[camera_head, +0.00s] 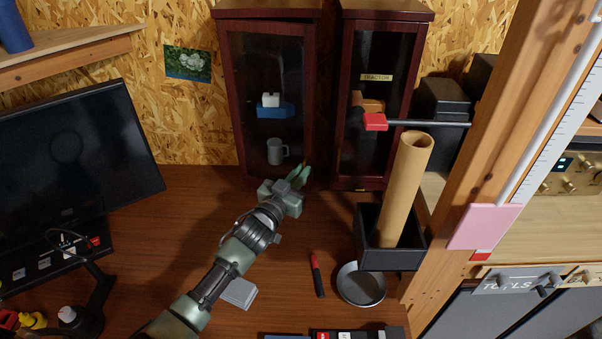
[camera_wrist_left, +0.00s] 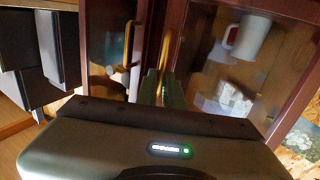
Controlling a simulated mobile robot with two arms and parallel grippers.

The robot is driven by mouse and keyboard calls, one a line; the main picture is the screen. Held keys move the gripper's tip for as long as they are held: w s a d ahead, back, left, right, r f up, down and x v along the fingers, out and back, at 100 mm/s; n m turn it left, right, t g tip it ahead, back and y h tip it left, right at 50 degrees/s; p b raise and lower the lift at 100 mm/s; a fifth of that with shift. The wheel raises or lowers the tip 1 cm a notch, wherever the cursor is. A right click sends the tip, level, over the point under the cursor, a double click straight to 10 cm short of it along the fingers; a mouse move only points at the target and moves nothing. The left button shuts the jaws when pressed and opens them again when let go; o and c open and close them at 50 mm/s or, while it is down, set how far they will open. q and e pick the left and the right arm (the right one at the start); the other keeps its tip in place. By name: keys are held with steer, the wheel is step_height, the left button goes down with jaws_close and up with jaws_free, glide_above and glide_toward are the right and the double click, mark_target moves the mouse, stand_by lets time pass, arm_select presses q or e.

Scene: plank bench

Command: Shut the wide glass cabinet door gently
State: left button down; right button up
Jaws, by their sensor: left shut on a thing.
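The left dark red wooden cabinet has a wide glass door (camera_head: 266,85), with a grey mug and a blue-and-white item behind the glass. In the left wrist view the same door (camera_wrist_left: 188,80) fills the right part, with the mug showing through. My left gripper (camera_head: 302,177) is at the door's lower right edge. In the wrist view its green fingers (camera_wrist_left: 162,88) are shut on the curved brass handle (camera_wrist_left: 167,45). The fingers hide the handle's near end. I cannot tell how wide any gap at the door's edge is. My right gripper is not in view.
A narrower glass cabinet (camera_head: 373,75) labelled TRACTOR stands close on the right. A monitor (camera_head: 75,150) is left.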

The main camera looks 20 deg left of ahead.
arm_select(q)
steer(key=w+y+b, duration=0.1)
steer(key=w, duration=0.1)
steer(key=w+n+b, duration=0.1)
steer(key=b, duration=0.1)
steer(key=w+y+b, duration=0.1)
steer(key=w, duration=0.1)
steer(key=shift+w+d+n+y+b, duration=0.25)
steer(key=shift+w+n+y+b, duration=0.05)
steer(key=shift+w+b, duration=0.05)
steer(key=shift+w+a, duration=0.1)
steer(key=shift+w, duration=0.05)
steer(key=shift+r, duration=0.2)
steer(key=c, duration=1.7)
jaws_free()
steer(key=shift+o, duration=0.7)
steer(key=shift+w+f, duration=0.1)
steer(key=shift+f, duration=0.05)
glide_toward(308, 162)
steer(key=w, duration=0.3)
steer(key=shift+w+f+b, duration=0.1)
steer(key=shift+w+b, duration=0.15)
steer(key=shift+b, duration=0.15)
